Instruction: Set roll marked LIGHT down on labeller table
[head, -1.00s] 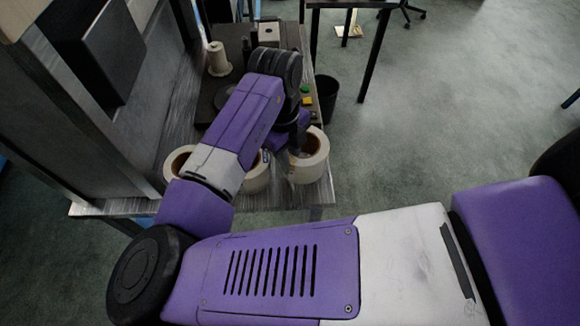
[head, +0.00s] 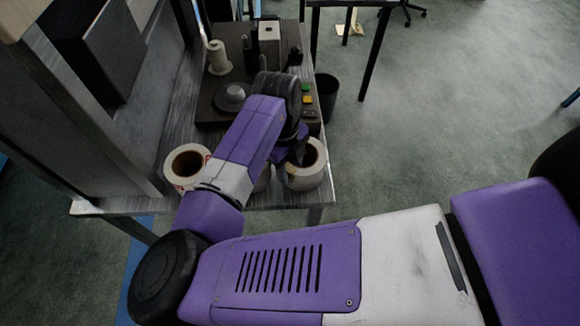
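Three pale tape-like rolls with brown cores are at the near end of the labeller table (head: 262,196). The right roll (head: 304,178) is at the table's right edge, with my gripper (head: 297,156) at its upper left rim. The fingers are dark and partly hidden by my wrist, so I cannot tell whether they are closed on its wall. It looks level with the table top, but contact is hard to see. The left roll (head: 186,166) stands flat and has a red mark. The middle roll (head: 262,181) is mostly hidden behind my arm. No LIGHT marking is readable.
The labelling machine (head: 220,112) stands behind the rolls, with a spool (head: 217,58) and green and yellow buttons (head: 307,93). A black bin (head: 326,96) stands on the floor beside the table. A grey upright panel (head: 95,130) borders the left.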

